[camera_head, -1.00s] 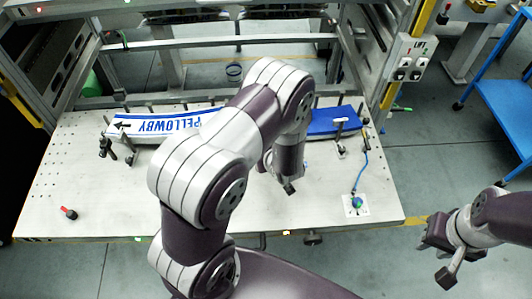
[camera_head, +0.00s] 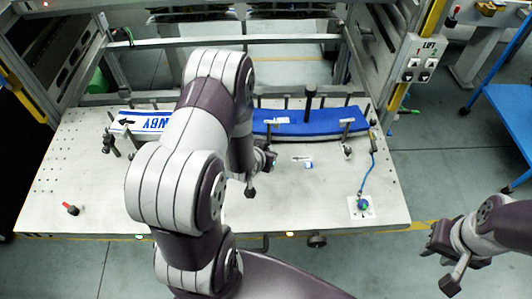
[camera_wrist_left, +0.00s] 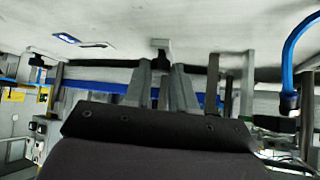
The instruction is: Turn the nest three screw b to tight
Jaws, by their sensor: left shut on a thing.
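My left arm covers the middle of the table in the head view. Its gripper (camera_head: 259,176) is low over the front of the blue strip. In the left wrist view its two fingers (camera_wrist_left: 163,88) are close together around a small dark, pale-topped part (camera_wrist_left: 160,47), probably the screw. Which screw it is, and how far it is turned, I cannot tell. The blue strip (camera_head: 345,127) and the white strip with blue letters (camera_head: 150,122) lie along the rear of the table, partly behind my arm. My right gripper (camera_head: 443,255) is open and empty off the table's right front corner.
The pale table (camera_head: 90,200) carries a red-tipped black piece (camera_head: 70,208) at front left. A blue cable (camera_head: 369,175) runs to a white plate (camera_head: 361,207) at right. Clamps (camera_head: 347,150) and a dark post (camera_head: 311,101) stand along the strips. Frame posts flank the table.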

